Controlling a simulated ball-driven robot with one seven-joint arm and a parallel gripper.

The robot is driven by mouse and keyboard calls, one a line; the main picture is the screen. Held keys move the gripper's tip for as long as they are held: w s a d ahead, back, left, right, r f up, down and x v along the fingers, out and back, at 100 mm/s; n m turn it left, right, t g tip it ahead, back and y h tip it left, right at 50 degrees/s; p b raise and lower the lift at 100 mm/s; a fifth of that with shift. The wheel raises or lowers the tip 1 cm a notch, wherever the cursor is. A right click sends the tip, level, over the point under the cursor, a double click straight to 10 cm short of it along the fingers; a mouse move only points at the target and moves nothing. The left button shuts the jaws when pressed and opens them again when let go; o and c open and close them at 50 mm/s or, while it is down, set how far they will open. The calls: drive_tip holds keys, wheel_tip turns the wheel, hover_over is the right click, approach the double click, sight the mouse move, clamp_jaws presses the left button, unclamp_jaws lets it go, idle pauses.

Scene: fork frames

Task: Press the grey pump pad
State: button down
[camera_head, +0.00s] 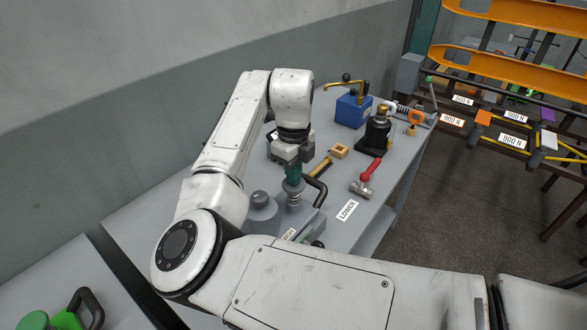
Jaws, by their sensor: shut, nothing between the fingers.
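My gripper (293,176) points down above the grey workbench, its teal fingers together. Directly beneath the fingertips is a grey round pad (293,187) on a short ribbed stem, which appears to be the pump pad. The fingertips hide part of its top, and I cannot tell whether they touch it or are just above it. The stem rises from a grey pump body (296,220) with a black handle beside it.
A grey domed part (262,205) stands just left of the pad. My arm hides the bench's near part.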

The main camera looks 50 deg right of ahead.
drive_tip(key=shift+s+f+b, duration=0.1)
drive_tip(key=shift+f+b, duration=0.8)
drive_tip(key=shift+f, duration=1.05)
